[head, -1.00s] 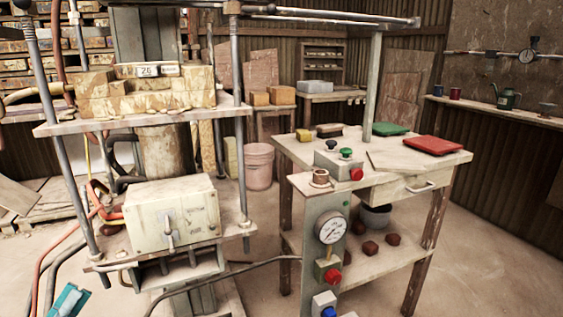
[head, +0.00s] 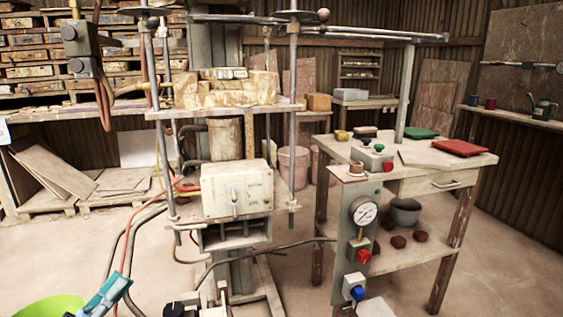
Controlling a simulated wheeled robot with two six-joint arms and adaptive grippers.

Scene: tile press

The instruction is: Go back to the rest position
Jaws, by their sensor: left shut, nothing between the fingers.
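My left gripper (head: 112,289) is at the bottom left of the head view, low in front of the press and cut off by the lower picture edge. Its light-blue fingers are shut with nothing between them. It is apart from the press (head: 237,190) and hangs over the floor area in the picture. My right gripper is not in view.
The side table (head: 430,157) with the gauge panel (head: 364,212) stands right of the press. Hoses hang left of the press. A lime-green rounded thing (head: 42,307) is at the bottom left. Boards (head: 60,172) lean at the left. Open floor (head: 75,245) lies in the left foreground.

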